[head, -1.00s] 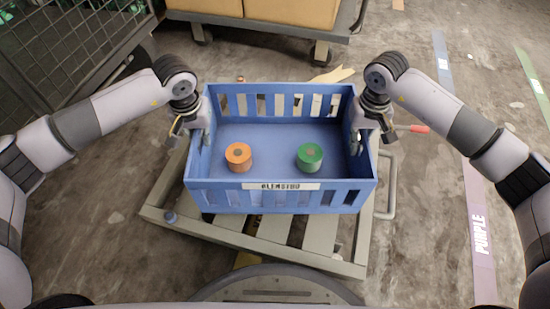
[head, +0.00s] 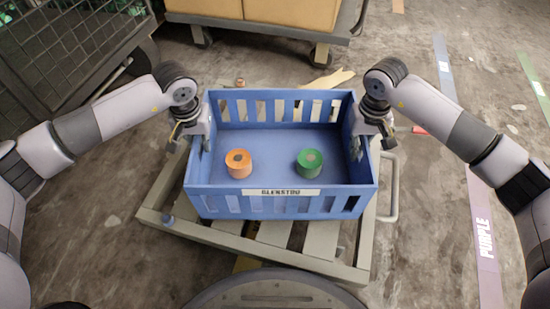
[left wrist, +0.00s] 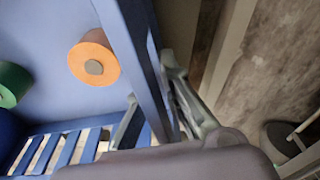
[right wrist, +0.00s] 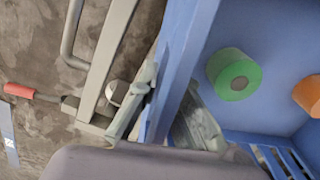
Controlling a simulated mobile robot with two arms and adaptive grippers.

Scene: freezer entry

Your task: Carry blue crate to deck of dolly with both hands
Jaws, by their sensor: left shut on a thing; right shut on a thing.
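The blue crate (head: 280,203) is held between my two grippers above the dolly, roughly level. It has slatted ends and a white label, and holds an orange roll (head: 238,163) and a green roll (head: 309,162). My left gripper (head: 205,138) is shut on the left side wall; the left wrist view shows its fingers (left wrist: 150,100) on both sides of that wall. My right gripper (head: 358,140) is shut on the right side wall, also seen in the right wrist view (right wrist: 165,110). The dolly's slatted deck (head: 318,240) lies beneath, mostly hidden by the crate.
A cart with cardboard boxes (head: 270,12) stands behind. A wire cage trolley (head: 65,50) is at the far left. The dolly's handle (head: 392,188) sticks out at its right. A purple floor strip (head: 484,235) runs along the right, with bare floor around it.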

